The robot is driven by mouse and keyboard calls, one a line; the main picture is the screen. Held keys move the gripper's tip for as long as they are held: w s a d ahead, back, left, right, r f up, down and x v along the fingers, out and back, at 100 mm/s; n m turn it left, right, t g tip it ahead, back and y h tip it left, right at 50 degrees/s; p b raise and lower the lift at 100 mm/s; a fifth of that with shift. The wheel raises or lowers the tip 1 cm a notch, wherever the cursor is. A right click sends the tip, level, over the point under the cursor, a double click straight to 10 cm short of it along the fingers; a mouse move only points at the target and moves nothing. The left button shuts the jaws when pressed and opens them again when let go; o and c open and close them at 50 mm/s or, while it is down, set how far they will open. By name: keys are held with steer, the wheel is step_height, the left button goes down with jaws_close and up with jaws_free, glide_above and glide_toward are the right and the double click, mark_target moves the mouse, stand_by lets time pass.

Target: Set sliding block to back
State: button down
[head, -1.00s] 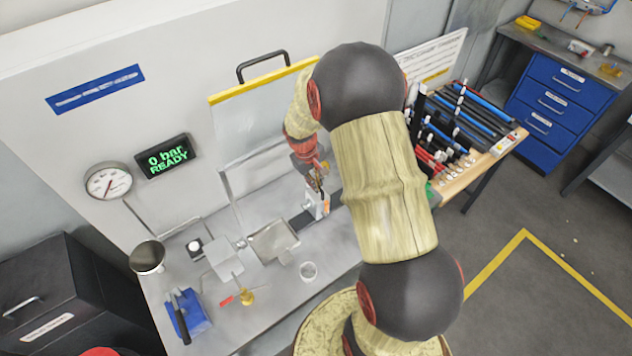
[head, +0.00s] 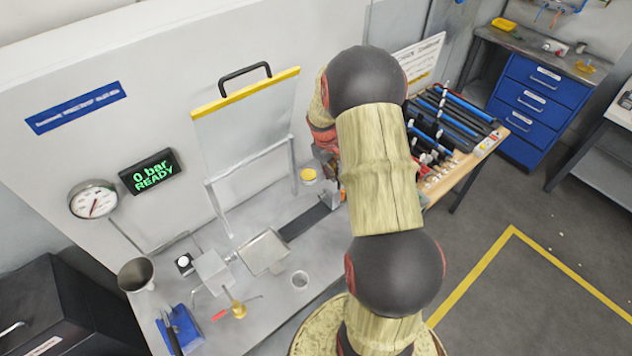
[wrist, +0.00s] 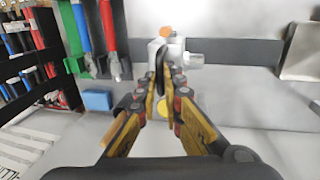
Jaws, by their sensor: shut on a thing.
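The sliding block (wrist: 172,48) is white with an orange top, and shows in the wrist view at the dark rail (wrist: 235,50). A thin black upright piece stands at its near side. My gripper (wrist: 163,76) is shut on this piece, with one finger on each side. In the head view the dark rail (head: 310,219) runs toward the right and passes behind my arm. The block and my fingertips are mostly hidden there by the arm.
A yellow-topped can (head: 308,175) stands near the rail. A metal plate (head: 264,250) lies at the rail's left end. A raised clear guard (head: 250,125) stands behind. A rack of coloured tools (head: 455,120) is at the right; a blue piece (wrist: 97,100) is left of my gripper.

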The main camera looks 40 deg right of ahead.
mark_target(331, 185)
steer(key=shift+d+r, duration=0.1)
steer(key=shift+d, duration=0.75)
steer(key=c, duration=1.9)
jaws_free()
steer(key=shift+d, duration=0.15)
steer(key=shift+s, duration=0.1)
steer(key=r, duration=0.4)
steer(key=a+r, duration=0.1)
steer(key=r, duration=0.2)
steer(key=a+r, duration=0.1)
steer(key=r, duration=0.3)
steer(key=shift+a+r, duration=0.2)
steer(key=shift+r, duration=0.1)
